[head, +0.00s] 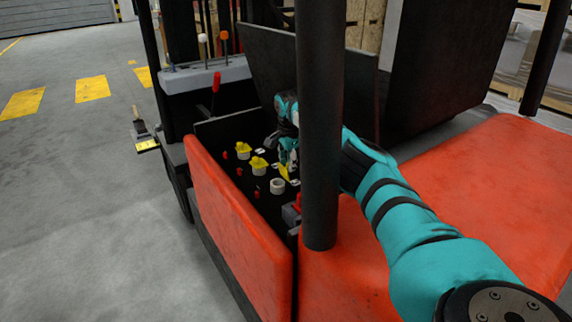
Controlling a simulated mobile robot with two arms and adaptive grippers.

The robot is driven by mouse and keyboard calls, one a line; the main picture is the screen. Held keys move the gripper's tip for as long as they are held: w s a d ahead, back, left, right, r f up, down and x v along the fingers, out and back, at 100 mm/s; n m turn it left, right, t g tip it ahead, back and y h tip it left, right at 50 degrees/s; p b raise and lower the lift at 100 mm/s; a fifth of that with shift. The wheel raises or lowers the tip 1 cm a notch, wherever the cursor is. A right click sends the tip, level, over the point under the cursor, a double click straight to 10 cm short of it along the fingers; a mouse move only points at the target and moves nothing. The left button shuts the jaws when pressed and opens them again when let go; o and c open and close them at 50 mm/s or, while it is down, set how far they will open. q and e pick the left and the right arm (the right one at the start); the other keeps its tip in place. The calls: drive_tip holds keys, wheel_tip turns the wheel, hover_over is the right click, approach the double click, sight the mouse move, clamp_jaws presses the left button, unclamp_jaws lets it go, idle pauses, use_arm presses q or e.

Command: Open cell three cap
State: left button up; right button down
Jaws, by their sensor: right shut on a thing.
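Black battery top (262,196) lies in the open compartment of an orange forklift. Two yellow caps stand on it, a far one (243,149) and a middle one (259,165). Nearest is a pale round cell opening (277,186) with no cap on it. The black post hides part of my right wrist. My left gripper is not in view.
A black post (320,120) rises in front of my right arm. The orange side panel (235,215) borders the battery on the left. A raised dark cover (300,60) stands behind it. Red-topped terminals and a red lever (215,88) are nearby. Open floor lies left.

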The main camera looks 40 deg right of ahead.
drive_tip(key=shift+d+y, duration=0.2)
drive_tip(key=shift+y, duration=0.2)
drive_tip(key=c, duration=1.1)
unclamp_jaws()
drive_tip(key=shift+c, duration=0.2)
wheel_tip(320, 180, up, 7)
drive_tip(key=s, duration=0.1)
drive_tip(key=shift+s+a+r, duration=0.15)
drive_tip(key=shift+a, duration=0.05)
